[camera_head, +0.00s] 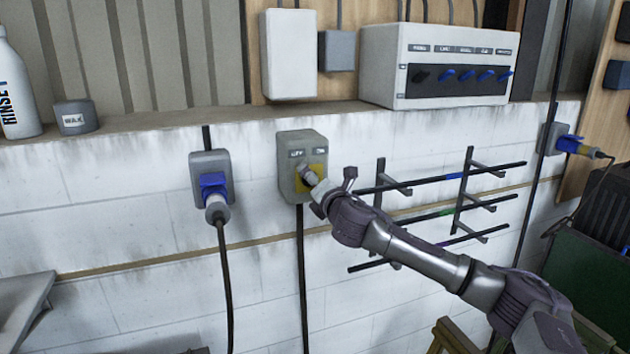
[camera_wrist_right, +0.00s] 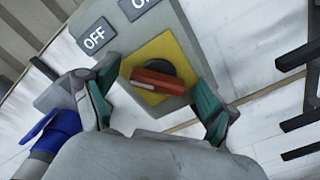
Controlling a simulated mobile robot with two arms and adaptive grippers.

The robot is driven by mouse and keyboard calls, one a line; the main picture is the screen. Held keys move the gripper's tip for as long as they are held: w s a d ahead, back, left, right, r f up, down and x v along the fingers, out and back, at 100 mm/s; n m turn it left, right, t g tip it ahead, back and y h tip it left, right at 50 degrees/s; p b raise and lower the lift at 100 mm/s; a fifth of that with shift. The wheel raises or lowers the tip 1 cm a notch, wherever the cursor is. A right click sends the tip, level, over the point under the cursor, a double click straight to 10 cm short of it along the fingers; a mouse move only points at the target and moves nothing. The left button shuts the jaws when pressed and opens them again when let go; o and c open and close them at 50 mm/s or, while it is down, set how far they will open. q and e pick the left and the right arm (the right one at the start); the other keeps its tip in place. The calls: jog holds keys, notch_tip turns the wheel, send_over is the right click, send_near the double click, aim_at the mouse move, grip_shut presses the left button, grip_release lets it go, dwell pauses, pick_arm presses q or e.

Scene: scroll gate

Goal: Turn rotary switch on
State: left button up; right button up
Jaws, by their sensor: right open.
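The rotary switch is a grey-green box (camera_head: 290,183) on the white block wall, with OFF and ON labels and a yellow plate. In the right wrist view its red handle (camera_wrist_right: 158,79) sits on a black disc in the middle of the yellow plate (camera_wrist_right: 152,52). The OFF label (camera_wrist_right: 95,39) is at the upper left; the ON label is cut off at the top edge. My right gripper (camera_wrist_right: 150,92) is open, its teal-padded fingers on either side of the handle, apart from it. In the head view my right gripper (camera_head: 313,181) hides the handle. My left gripper is not in view.
A blue plug in a socket (camera_head: 210,180) is just left of the switch, its cable hanging down. A rack with rods (camera_head: 460,205) is to the right. A ledge above holds a bottle (camera_head: 18,95), a wax tin (camera_head: 75,117) and a panel box (camera_head: 432,60).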

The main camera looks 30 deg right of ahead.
jog(key=c, duration=1.2)
jog(key=shift+o, duration=0.2)
jog(key=shift+f+m+b, duration=0.15)
jog(key=shift+m+b, duration=0.6)
jog(key=shift+m, duration=1.9)
jog(key=shift+f+m+b, duration=0.2)
jog(key=shift+m+b, duration=0.6)
jog(key=shift+m, duration=1.8)
jog(key=shift+f+m+b, duration=0.15)
jog(key=shift+m+b, duration=0.6)
jog(key=shift+m, duration=2.2)
jog(key=o, duration=1.2)
jog(key=shift+c, duration=0.2)
